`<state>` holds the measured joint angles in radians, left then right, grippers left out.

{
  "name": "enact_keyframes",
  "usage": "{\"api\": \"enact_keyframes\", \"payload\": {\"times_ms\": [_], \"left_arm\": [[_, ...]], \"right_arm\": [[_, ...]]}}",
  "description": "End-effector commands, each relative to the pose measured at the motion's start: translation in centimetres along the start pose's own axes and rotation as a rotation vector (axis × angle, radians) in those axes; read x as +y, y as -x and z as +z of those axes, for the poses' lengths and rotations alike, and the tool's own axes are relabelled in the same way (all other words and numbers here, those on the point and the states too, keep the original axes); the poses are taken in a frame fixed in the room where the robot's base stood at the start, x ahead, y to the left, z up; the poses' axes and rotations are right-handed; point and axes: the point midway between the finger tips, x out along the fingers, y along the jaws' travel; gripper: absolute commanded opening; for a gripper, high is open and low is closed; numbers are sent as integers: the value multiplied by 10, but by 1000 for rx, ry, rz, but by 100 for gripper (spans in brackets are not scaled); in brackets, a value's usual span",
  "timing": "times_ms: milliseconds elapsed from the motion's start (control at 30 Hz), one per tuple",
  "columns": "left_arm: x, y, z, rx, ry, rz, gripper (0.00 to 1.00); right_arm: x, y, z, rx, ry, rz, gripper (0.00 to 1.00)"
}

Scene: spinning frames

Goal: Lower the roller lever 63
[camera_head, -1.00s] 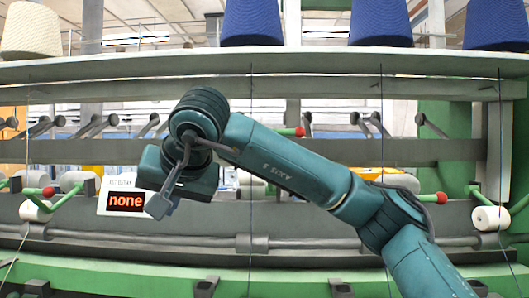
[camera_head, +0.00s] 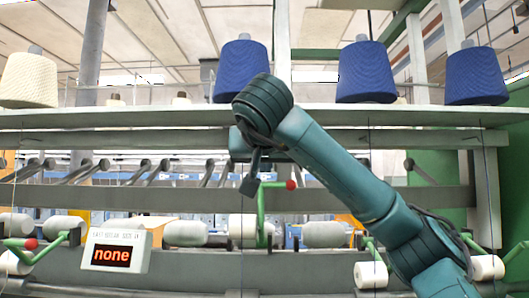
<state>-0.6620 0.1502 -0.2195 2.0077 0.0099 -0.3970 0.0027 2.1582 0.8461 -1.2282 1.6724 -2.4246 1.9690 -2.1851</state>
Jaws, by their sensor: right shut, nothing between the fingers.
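Green roller levers with red knobs stand along the machine, and I can read no number 63 on any. The middle lever (camera_head: 262,215) is upright, with its red knob (camera_head: 290,184) pointing right. The left lever (camera_head: 50,247) slopes low, its red knob (camera_head: 31,243) at the left end. A lever further right (camera_head: 372,250) is partly hidden by my right arm. My right gripper (camera_head: 250,185) is shut and empty. In the picture it is just left of the middle lever's upper end; I cannot tell whether they touch. My left gripper is not in view.
A display (camera_head: 117,252) reading "none" stands between the left and middle levers. White rollers (camera_head: 185,233) line the lower row. A blue yarn cone (camera_head: 241,70), more cones and a cream one (camera_head: 29,78) stand on the upper shelf (camera_head: 140,116).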

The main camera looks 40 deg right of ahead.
Motion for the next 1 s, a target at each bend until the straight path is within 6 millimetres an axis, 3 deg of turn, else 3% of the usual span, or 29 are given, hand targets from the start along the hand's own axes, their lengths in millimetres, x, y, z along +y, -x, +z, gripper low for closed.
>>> {"api": "enact_keyframes", "payload": {"times_ms": [100,300,1000], "left_arm": [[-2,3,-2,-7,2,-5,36],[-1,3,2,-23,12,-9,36],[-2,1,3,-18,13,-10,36]], "right_arm": [[0,-22,-1,-3,0,2,0],[0,-43,0,-2,0,0,0],[6,-50,2,16,-1,0,0]]}}
